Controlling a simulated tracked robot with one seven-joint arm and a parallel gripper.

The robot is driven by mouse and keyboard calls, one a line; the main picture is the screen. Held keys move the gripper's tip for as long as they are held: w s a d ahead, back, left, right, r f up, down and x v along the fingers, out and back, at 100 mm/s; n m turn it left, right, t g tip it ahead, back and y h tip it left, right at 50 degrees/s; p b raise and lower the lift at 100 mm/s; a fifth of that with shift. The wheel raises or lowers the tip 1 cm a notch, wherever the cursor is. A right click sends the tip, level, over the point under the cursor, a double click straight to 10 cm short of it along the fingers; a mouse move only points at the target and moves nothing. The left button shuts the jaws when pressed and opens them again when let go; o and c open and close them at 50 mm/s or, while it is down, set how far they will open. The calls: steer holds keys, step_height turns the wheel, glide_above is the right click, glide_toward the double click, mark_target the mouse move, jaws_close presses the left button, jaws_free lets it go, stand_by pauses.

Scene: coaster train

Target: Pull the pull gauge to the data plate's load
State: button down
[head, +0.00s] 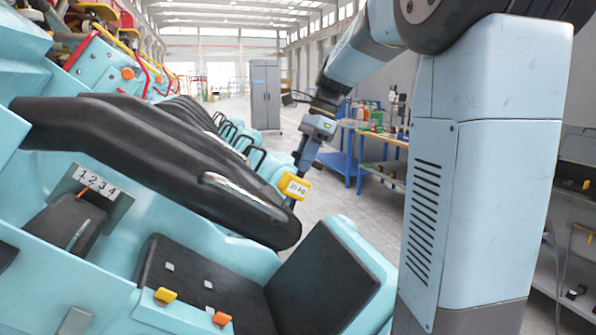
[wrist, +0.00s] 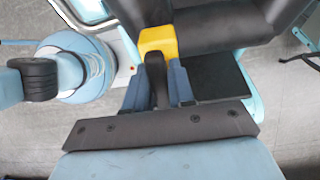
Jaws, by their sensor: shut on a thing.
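The pull gauge (head: 294,186) is a yellow box whose display seems to read 35 kg. It is at the end of the black padded restraint bar in the head view. My gripper (head: 303,165) comes down to it from above. In the wrist view the gauge (wrist: 158,42) is yellow with a dark handle (wrist: 156,80), and the blue fingers of my gripper (wrist: 160,88) are shut on that handle. Whether the gauge is hooked to the bar is hidden. I see no data plate with a readable load.
The black restraint bar (head: 150,140) slopes across the pale blue car. A panel numbered 1 to 4 (head: 95,182) is at left. A black seat (head: 320,280) lies below. A blue-framed workbench (head: 385,140) and a grey cabinet (head: 265,95) stand behind, with open floor between.

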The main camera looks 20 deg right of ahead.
steer(key=shift+v, duration=0.85)
steer(key=shift+w+d, duration=0.1)
steer(key=c, duration=1)
jaws_free()
steer(key=shift+f, duration=0.15)
steer(key=shift+c, duration=0.2)
steer(key=v, duration=1.3)
steer(key=shift+d+r, duration=0.2)
steer(key=shift+r, duration=0.15)
